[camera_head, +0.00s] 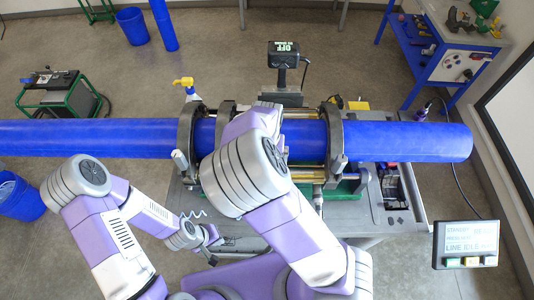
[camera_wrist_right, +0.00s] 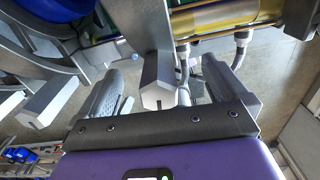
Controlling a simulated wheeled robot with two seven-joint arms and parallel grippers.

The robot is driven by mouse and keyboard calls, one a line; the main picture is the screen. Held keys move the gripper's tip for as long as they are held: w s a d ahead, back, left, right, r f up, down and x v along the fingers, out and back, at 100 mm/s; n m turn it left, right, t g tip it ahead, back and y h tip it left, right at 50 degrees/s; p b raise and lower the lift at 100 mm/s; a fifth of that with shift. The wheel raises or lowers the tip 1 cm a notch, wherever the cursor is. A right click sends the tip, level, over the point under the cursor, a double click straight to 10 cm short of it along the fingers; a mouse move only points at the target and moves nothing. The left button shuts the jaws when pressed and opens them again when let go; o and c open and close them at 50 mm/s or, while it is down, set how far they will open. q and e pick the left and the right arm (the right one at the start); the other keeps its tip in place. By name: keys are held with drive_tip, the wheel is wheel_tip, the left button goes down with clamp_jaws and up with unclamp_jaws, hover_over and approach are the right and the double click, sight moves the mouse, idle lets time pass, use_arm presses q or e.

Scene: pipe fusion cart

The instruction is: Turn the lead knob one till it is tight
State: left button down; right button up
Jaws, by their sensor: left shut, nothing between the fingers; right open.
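A light grey, faceted knob (camera_wrist_right: 158,85) with a slot in its end shows in the right wrist view. My right gripper (camera_wrist_right: 168,78) is open, with one finger on each side of this knob; I cannot tell whether either finger touches it. In the head view my right arm hides that gripper and this part of the clamp. Other grey knobs show on the left clamp ring (camera_head: 187,130) and the right clamp ring (camera_head: 335,130). My left gripper (camera_head: 213,259) is shut and empty, low in front of the cart, away from the knobs.
A long blue pipe (camera_head: 400,141) runs through the clamps on the cart. A display box (camera_head: 283,54) stands behind it and a control panel (camera_head: 466,244) is at front right. A yellow-topped spray bottle (camera_head: 184,86) stands behind the pipe. Metal rods (camera_wrist_right: 215,20) lie near the right gripper.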

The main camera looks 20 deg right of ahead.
drive_tip(key=shift+r, duration=3.05)
